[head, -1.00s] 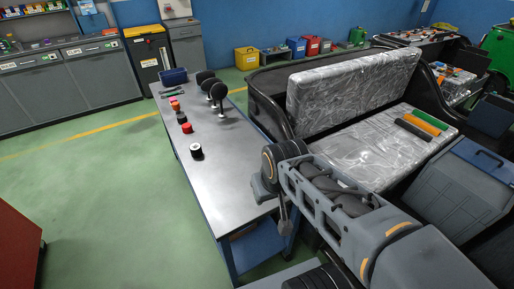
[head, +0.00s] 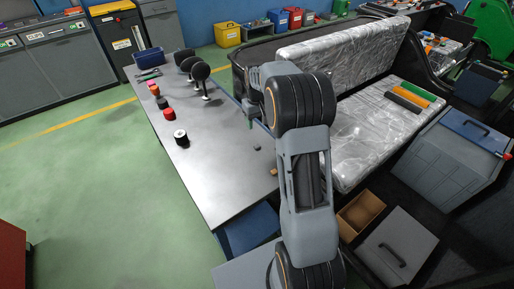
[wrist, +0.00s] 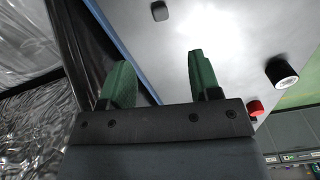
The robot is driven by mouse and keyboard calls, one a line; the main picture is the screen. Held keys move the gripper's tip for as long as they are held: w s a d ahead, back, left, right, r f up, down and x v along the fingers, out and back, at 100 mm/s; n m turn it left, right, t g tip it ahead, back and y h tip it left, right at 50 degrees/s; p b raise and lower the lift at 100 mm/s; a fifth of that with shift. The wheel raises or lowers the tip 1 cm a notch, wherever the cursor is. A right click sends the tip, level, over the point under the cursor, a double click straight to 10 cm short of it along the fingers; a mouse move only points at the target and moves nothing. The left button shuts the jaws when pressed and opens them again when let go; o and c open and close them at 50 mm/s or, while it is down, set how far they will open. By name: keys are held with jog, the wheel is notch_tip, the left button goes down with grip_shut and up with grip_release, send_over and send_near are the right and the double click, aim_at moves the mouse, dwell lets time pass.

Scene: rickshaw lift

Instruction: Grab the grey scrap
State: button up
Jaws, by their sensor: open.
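A small grey scrap (head: 257,149) lies on the metal tabletop near its right edge. It also shows in the wrist view as a dark grey block (wrist: 159,11) at the top, beyond my fingertips and roughly in line with the gap between them. My gripper (wrist: 160,72) is open, with two green fingers apart and nothing between them. In the head view my gripper (head: 250,118) is over the right side of the table, behind the scrap and apart from it.
The table (head: 215,165) holds a small brown block (head: 273,171), a black-and-white roll (head: 181,138), red items (head: 168,114) and black-headed levers (head: 200,73). A plastic-wrapped seat (head: 370,130) stands close on the right. An open wooden box (head: 361,212) is below it. The table's middle is clear.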

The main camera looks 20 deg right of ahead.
aim_at(257, 146)
notch_tip(257, 146, down, 13)
jog(key=shift+w+p, duration=0.1)
jog(key=shift+p, duration=0.3)
dwell(0.4)
jog(key=c, duration=1)
